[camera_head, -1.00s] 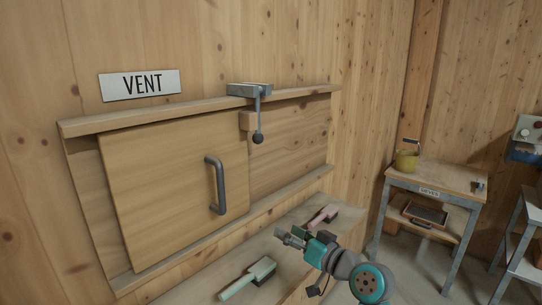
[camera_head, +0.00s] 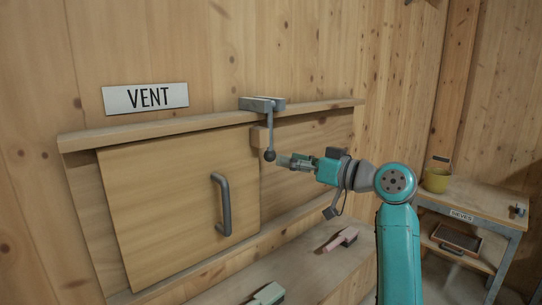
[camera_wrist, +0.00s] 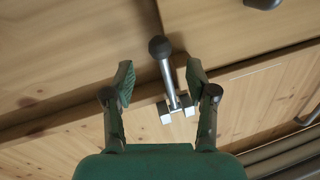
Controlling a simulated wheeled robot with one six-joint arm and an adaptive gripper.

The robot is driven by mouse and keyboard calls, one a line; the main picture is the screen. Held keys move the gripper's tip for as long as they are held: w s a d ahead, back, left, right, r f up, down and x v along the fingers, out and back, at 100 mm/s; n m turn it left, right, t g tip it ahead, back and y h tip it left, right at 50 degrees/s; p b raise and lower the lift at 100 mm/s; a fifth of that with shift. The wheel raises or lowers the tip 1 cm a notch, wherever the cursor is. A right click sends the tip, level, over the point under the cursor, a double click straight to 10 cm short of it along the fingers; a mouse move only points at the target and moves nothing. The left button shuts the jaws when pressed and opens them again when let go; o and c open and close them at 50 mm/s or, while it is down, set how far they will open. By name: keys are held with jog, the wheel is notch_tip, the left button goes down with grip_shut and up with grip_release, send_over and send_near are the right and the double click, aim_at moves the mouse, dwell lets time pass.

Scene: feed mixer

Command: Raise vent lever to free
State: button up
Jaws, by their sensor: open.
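The vent lever (camera_head: 268,135) is a grey rod with a dark ball knob, hanging down from a grey bracket (camera_head: 262,104) on the upper wooden rail. A wooden block sits just behind the rod, on the sliding panel (camera_head: 160,205). My gripper (camera_head: 284,161) is at knob height, just right of the knob. In the wrist view my gripper (camera_wrist: 160,85) is open, its two green pads on either side of the lever (camera_wrist: 166,76). The ball knob (camera_wrist: 159,47) shows beyond the fingertips. Neither pad visibly touches the lever.
A dark handle (camera_head: 221,204) stands out from the panel. A VENT sign (camera_head: 145,97) is above. Brushes (camera_head: 338,240) lie on the ledge below. A table (camera_head: 487,214) with a yellow pot (camera_head: 437,178) stands at the right.

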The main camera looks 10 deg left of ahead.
aim_at(275, 156)
jog(key=x, duration=0.7)
jog(key=shift+c, duration=0.2)
grip_shut()
